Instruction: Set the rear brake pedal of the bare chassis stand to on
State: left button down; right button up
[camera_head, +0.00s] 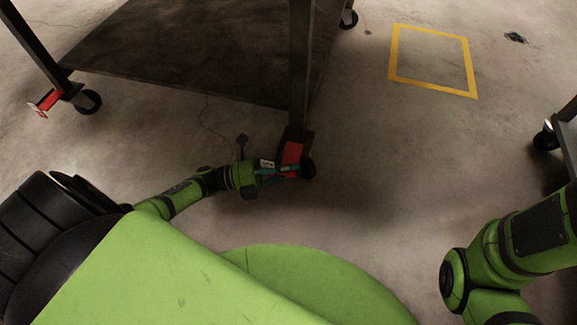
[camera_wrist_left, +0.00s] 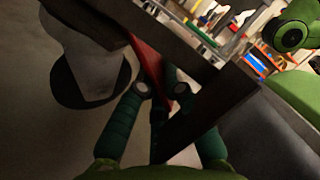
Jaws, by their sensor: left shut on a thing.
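The dark stand (camera_head: 190,55) rises in front of me, with a lower shelf, a leg and a caster (camera_head: 308,168) at its near corner. A red brake pedal (camera_head: 291,153) sits at this caster. My left gripper (camera_head: 284,170) is down at the pedal, shut on it. In the left wrist view the green fingers (camera_wrist_left: 157,86) lie on both sides of the red pedal (camera_wrist_left: 150,59), near the dark frame and the wheel (camera_wrist_left: 88,75). I cannot tell whether the pedal is on or off. My right gripper is out of view; only part of my right arm shows.
A second red pedal (camera_head: 46,101) is at the stand's left caster (camera_head: 88,101). A yellow square (camera_head: 393,53) is marked on the floor. Another stand's caster (camera_head: 546,138) shows at the right edge. The floor between is clear.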

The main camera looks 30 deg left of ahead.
pick_arm(q)
jog(key=shift+w+a, duration=0.1)
jog(key=c, duration=1.3)
grip_release()
jog(key=shift+v, duration=4)
